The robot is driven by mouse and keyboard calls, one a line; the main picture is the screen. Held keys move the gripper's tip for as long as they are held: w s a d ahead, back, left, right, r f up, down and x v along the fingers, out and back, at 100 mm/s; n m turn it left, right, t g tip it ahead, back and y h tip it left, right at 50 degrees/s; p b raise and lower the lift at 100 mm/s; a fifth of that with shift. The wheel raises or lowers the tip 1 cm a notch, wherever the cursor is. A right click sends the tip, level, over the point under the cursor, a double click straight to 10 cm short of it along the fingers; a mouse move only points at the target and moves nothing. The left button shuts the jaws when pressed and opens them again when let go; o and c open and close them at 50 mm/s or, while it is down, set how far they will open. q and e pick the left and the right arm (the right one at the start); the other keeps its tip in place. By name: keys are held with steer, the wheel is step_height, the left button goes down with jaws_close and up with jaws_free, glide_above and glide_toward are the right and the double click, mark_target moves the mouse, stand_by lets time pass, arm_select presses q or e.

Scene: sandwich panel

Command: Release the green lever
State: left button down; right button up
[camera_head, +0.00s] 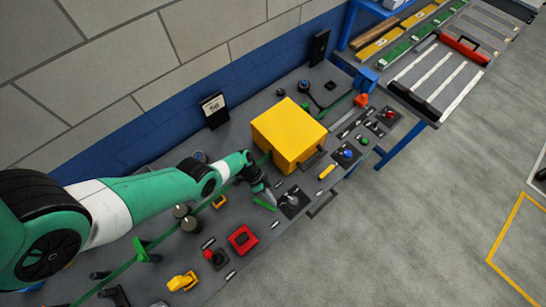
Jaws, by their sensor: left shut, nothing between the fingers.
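The green lever (264,205) shows as a short green bar on the grey panel, just left of a dark plate with a grey knob (292,200). My left arm reaches in from the left, and my left gripper (268,195) points down right at the lever's upper side. The gripper is shut and empty. Its fingertips are very close to the lever; I cannot tell whether they touch it. The lever's base is not clear. My right gripper is not in view.
A yellow box (288,135) stands on the panel (160,222) right behind my left gripper. A red square switch (242,239), a joystick (216,257) and a yellow part (183,281) are nearer. A green upright piece (146,250) is at left. A tiled wall is behind.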

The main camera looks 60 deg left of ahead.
arm_select(q)
steer(key=shift+s+d+p, duration=0.35)
steer(key=shift+d, duration=0.2)
steer(key=shift+s+d, duration=0.15)
stand_by(0.6)
steer(key=w, duration=0.1)
steer(key=w+b, duration=0.1)
steer(key=w, duration=0.1)
steer(key=shift+a+f+b, duration=0.3)
steer(key=shift+a+b, duration=0.05)
steer(key=shift+a, duration=0.05)
steer(key=w+a+r+p, duration=0.2)
steer(key=w+a+r, duration=0.2)
steer(key=r, duration=0.4)
steer(key=shift+w+a+r+p, duration=0.3)
steer(key=shift+a+p, duration=0.1)
steer(key=shift+a, duration=0.1)
